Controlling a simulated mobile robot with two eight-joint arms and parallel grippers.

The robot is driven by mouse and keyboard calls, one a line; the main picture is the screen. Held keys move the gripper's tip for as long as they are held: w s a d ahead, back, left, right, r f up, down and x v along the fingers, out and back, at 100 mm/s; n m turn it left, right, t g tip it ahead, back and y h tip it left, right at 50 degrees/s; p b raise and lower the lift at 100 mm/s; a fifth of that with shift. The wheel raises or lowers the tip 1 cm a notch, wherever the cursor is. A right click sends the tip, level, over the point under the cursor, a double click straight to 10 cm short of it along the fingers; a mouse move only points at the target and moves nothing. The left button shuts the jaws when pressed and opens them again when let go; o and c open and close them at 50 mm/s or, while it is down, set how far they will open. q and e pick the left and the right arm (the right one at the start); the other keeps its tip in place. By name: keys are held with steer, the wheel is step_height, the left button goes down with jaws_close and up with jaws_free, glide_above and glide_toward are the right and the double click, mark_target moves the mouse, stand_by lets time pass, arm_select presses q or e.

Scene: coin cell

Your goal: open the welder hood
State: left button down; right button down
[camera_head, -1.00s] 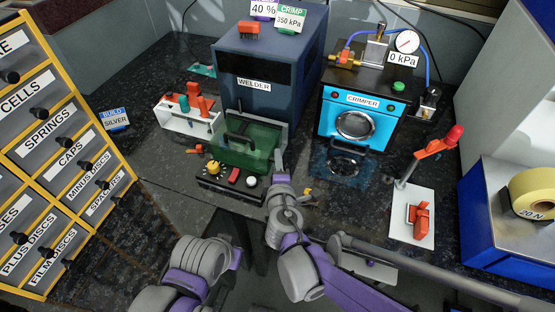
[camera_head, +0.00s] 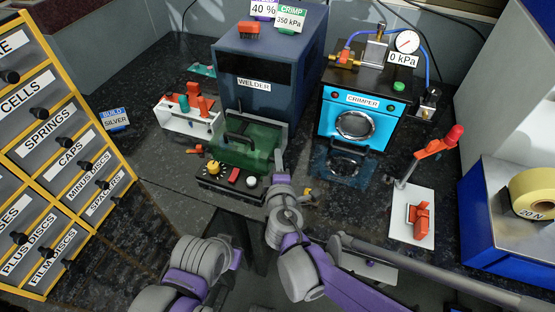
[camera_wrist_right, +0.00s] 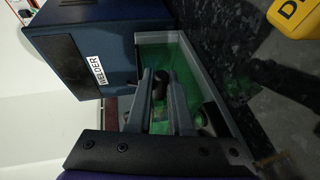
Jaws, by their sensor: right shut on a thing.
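The welder (camera_head: 268,75) is a dark blue box labelled WELDER at the back of the bench. Its hood (camera_head: 262,135) is see-through green and stands low in front of the box, with a dark handle. It also shows in the right wrist view (camera_wrist_right: 186,80). My right gripper (camera_head: 278,160) is at the hood's right front side. In the right wrist view its fingers (camera_wrist_right: 162,82) close around a small dark part, seemingly the hood's handle; the exact contact is partly hidden. My left arm shows at the lower left, but its gripper fingers do not show.
A control panel with knobs (camera_head: 233,182) lies in front of the hood. A white rack (camera_head: 188,121) with red and green tools stands left, and the blue crimper (camera_head: 385,112) stands right. A red-handled lever (camera_head: 433,150) is farther right.

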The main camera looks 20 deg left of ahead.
steer(key=shift+r, duration=0.1)
